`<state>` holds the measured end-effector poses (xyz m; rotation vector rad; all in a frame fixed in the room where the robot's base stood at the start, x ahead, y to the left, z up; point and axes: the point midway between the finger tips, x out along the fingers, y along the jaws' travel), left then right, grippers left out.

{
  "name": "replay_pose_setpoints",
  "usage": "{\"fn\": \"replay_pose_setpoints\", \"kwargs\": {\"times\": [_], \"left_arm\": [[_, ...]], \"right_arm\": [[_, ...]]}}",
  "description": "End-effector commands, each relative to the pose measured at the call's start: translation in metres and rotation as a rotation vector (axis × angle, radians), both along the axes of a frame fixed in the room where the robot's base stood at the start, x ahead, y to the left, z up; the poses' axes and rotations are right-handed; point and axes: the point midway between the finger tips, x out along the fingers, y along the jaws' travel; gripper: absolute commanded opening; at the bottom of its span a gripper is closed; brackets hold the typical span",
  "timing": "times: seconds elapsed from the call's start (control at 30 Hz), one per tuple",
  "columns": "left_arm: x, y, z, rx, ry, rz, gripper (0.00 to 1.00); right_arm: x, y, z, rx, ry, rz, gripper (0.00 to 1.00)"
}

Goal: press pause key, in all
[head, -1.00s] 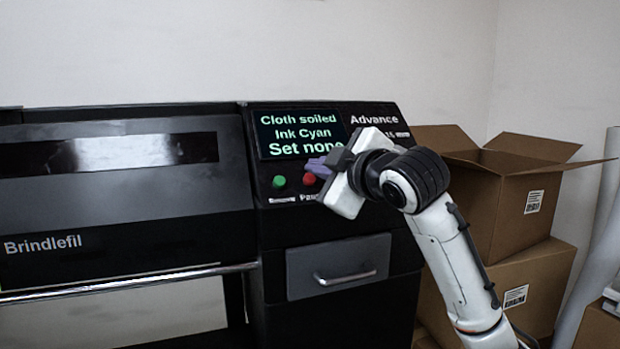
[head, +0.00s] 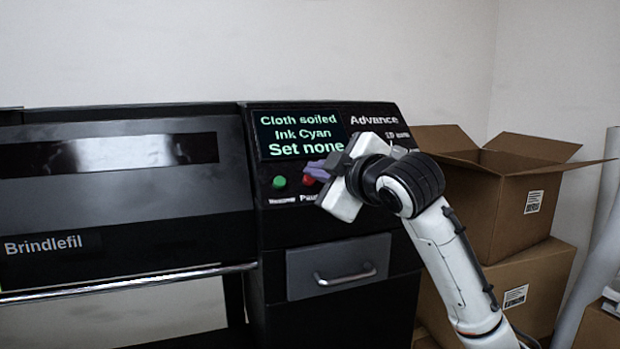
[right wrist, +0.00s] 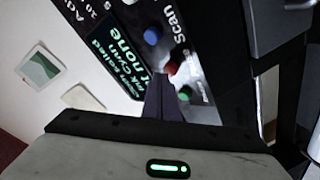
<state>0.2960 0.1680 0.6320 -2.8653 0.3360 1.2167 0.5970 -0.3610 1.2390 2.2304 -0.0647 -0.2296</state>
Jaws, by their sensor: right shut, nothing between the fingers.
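The control panel of a black printer carries a red key (head: 308,181) with a label starting "Pau" below it, partly covered by my gripper. A green key (head: 279,182) sits to its left. In the right wrist view the red key (right wrist: 172,68) lies right at the fingertips, with the green key (right wrist: 185,94) beside it. My right gripper (head: 317,169) is shut and empty, its purple fingers in front of the red key. I cannot tell whether they touch it. The screen (head: 298,135) reads "Cloth soiled, Ink Cyan, Set none". My left gripper is not in view.
A blue key (right wrist: 152,36) near the word "Scan" shows in the right wrist view; my gripper hides it in the head view. A drawer (head: 338,268) with a handle is below the panel.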

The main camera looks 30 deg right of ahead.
Motion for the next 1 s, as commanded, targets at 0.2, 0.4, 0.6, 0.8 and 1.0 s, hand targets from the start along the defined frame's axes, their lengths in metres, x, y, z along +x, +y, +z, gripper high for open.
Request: {"fn": "replay_pose_setpoints", "kwargs": {"times": [0.2, 0.4, 0.6, 0.8, 1.0], "left_arm": [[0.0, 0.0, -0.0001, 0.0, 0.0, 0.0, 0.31], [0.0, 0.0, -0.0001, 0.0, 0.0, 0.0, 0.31], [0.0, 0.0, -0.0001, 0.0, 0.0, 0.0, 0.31], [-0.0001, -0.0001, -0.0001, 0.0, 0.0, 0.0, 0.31], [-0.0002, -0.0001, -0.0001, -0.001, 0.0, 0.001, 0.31]], "right_arm": [[-0.0001, 0.0002, 0.0001, 0.0, -0.001, 0.001, 0.0], [0.0012, -0.0001, -0.001, 0.0, -0.001, 0.001, 0.0], [0.0028, -0.0006, -0.0026, 0.0, -0.001, 0.001, 0.0], [0.0044, -0.001, -0.0044, 0.0, 0.0, 0.0, 0.0], [0.0061, -0.0014, -0.0064, 0.0, 0.0, 0.0, 0.0]]}}
